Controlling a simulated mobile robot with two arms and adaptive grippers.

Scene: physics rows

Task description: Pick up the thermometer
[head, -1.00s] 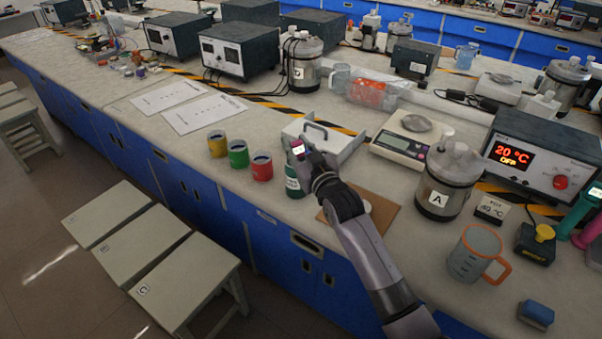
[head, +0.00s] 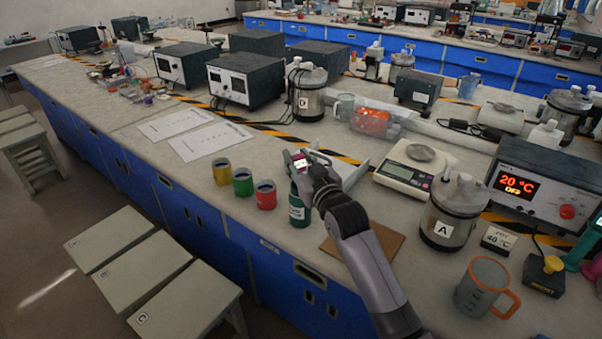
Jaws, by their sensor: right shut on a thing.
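The thermometer, a small dark red device with a lit white display (head: 300,161), is at the fingers of my right gripper (head: 308,176). The right gripper is shut on it and holds it above the bench, over a dark green bottle (head: 298,212). The hand hides the fingertips and the lower part of the thermometer. The bottle stands upright near the front edge. My left gripper is not in view.
Yellow (head: 222,172), green (head: 243,182) and red (head: 265,195) cups stand left of the bottle. A brown board (head: 385,243) lies under my forearm. A scale (head: 408,172) and jar A (head: 452,212) stand to the right. Papers (head: 203,141) lie at left.

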